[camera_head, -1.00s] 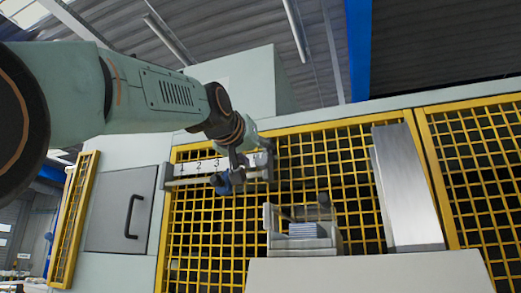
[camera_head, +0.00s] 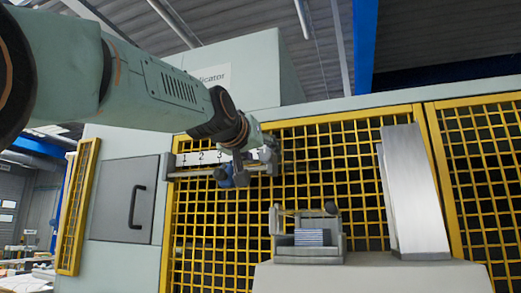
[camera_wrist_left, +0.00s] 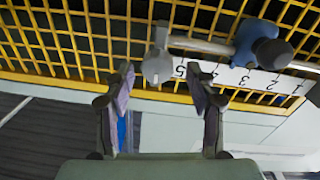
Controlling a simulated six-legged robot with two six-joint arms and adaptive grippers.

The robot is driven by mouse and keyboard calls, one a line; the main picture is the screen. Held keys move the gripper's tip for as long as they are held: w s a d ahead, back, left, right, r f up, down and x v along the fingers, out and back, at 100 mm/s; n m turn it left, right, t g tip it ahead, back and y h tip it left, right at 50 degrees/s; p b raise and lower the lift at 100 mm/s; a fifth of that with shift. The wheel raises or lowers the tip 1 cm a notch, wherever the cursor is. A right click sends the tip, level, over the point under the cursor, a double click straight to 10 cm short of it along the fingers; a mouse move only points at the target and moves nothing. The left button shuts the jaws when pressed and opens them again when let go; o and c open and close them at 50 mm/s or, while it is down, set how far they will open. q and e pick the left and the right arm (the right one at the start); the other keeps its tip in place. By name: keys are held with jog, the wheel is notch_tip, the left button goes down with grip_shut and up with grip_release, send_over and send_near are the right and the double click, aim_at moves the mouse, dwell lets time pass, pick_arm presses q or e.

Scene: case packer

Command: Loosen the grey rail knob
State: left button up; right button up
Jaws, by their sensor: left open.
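The grey rail knob (camera_wrist_left: 157,68) looks like a light grey round piece at one end of the rail in the left wrist view. The rail (camera_wrist_left: 205,45) runs along the yellow mesh guard beside a white number strip (camera_wrist_left: 245,78). A blue slider (camera_wrist_left: 250,42) with a dark round knob (camera_wrist_left: 272,53) sits further along the rail. The slider also shows in the head view (camera_head: 225,177), below the arm's end. My left gripper (camera_wrist_left: 161,82) is open and empty, its fingertips on either side of the grey knob's line. Contact cannot be told. In the head view it is partly hidden (camera_head: 262,152).
Yellow mesh (camera_head: 360,170) covers the machine's front. A small fixture holding a bluish stack (camera_head: 309,237) stands on a pale ledge (camera_head: 370,276). A tall metal plate (camera_head: 415,190) leans at the right. A grey door (camera_head: 120,200) is at the left.

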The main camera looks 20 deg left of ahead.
pick_arm(q)
jog(key=shift+w+d+f, duration=0.2)
jog(key=shift+w+d, duration=0.1)
jog(key=shift+w, duration=0.25)
jog(key=c, duration=0.3)
jog(key=shift+s+a, duration=0.1)
jog(key=shift+a, duration=0.05)
jog(key=c, duration=0.5)
jog(key=shift+r, duration=0.1)
jog(key=c, duration=0.3)
jog(key=shift+c, duration=0.2)
